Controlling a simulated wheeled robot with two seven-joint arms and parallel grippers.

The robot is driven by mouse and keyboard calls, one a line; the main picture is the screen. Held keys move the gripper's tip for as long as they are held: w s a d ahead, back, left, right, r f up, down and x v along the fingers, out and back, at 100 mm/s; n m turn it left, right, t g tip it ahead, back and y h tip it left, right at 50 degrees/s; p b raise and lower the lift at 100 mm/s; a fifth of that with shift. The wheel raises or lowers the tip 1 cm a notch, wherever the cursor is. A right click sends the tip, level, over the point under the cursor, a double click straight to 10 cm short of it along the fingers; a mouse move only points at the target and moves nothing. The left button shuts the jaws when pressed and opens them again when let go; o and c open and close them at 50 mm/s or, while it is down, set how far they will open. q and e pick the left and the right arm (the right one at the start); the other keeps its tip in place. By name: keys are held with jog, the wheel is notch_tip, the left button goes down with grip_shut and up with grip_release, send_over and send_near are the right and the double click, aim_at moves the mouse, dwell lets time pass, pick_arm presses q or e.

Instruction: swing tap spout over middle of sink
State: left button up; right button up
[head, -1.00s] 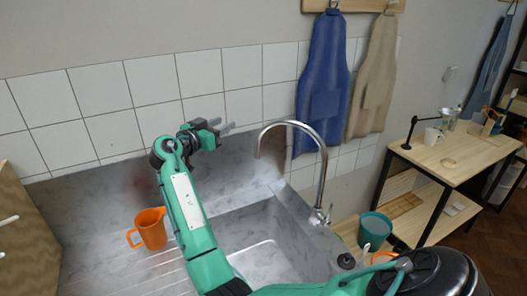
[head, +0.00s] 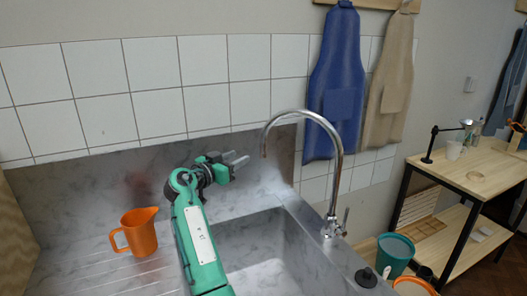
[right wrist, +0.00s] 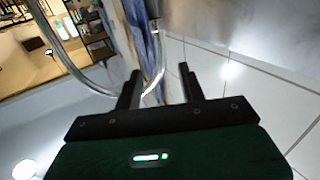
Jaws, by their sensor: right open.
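The chrome tap (head: 336,165) stands at the right end of the grey sink (head: 301,206), and its tall spout arches left. In the head view the spout's end hangs near the back edge of the basin. My right gripper (head: 238,162) is just left of the spout's end, about level with it, its fingers pointing right. It is open. In the right wrist view the curved spout (right wrist: 72,66) runs behind the left finger, and part shows between the fingers (right wrist: 160,86). I cannot tell whether they touch it. My left gripper is not in view.
An orange jug (head: 139,232) stands on the drainboard left of my right arm. The tiled wall and splashback are close behind the gripper. A blue apron (head: 335,85) hangs behind the tap. A teal bucket (head: 395,252) and a wooden table (head: 478,170) are to the right.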

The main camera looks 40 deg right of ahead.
jog(key=p, duration=0.2)
send_near(261, 145)
jog(key=d, duration=0.5)
jog(key=w+d+p, duration=0.1)
jog(key=d, duration=0.1)
jog(key=d+p, duration=0.1)
jog(key=d, duration=0.2)
jog(key=shift+w, duration=0.35)
jog(key=shift+w+d+f, duration=0.1)
jog(key=shift+d+f, duration=0.1)
jog(key=shift+d, duration=0.35)
pick_arm(q)
jog(key=s+r, duration=0.2)
jog(key=r, duration=0.1)
jog(key=shift+s+a+r, duration=0.15)
jog(key=shift+s+r, duration=0.1)
pick_arm(e)
grip_shut()
